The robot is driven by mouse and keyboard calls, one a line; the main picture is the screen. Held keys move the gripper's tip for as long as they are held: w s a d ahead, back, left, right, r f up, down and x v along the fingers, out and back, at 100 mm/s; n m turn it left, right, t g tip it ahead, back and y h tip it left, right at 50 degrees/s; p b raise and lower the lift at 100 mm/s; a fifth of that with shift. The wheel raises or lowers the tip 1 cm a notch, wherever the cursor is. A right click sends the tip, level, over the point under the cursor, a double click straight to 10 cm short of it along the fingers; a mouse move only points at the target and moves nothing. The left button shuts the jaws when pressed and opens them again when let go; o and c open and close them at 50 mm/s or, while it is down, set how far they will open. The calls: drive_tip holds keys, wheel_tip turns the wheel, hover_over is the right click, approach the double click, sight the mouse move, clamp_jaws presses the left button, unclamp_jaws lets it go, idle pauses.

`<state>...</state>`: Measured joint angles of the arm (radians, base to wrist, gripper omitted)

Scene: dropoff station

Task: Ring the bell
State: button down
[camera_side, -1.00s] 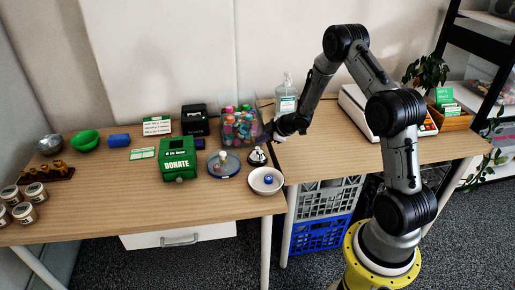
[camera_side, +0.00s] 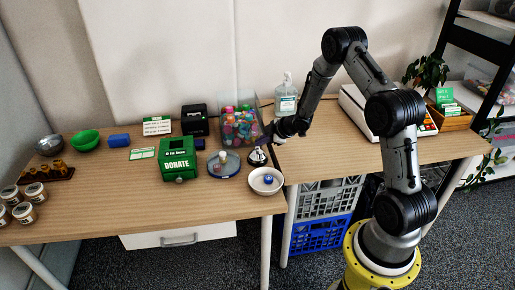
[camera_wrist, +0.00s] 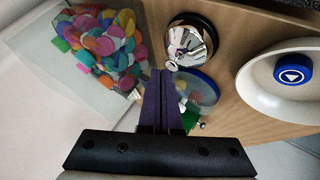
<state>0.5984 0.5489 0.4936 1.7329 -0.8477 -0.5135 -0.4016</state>
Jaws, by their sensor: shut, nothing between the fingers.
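The bell (camera_side: 257,157) is a small silver dome on a dark base, standing on the table between the clear bin and the white bowl. In the wrist view the bell (camera_wrist: 190,42) shows from above, with its button near the fingertips. My gripper (camera_side: 266,141) is just above and to the right of the bell in the side view. In the wrist view my gripper's purple fingers (camera_wrist: 161,72) are together and empty, with their tips right beside the bell's button. I cannot tell whether they touch it.
A white bowl (camera_side: 280,184) with a blue button is in front of the bell. A round blue-rimmed dish (camera_side: 237,167) is to its left, and a clear bin of colourful pieces (camera_side: 257,116) is behind. A green donate box (camera_side: 161,168) stands further left. A sanitizer bottle (camera_side: 277,96) stands behind my gripper.

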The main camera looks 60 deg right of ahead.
drive_tip(key=shift+f, duration=0.5)
idle(0.9)
drive_tip(key=shift+r, duration=0.9)
wheel_tip(320, 180, up, 5)
drive_tip(key=shift+r, duration=0.1)
idle(0.5)
idle(0.4)
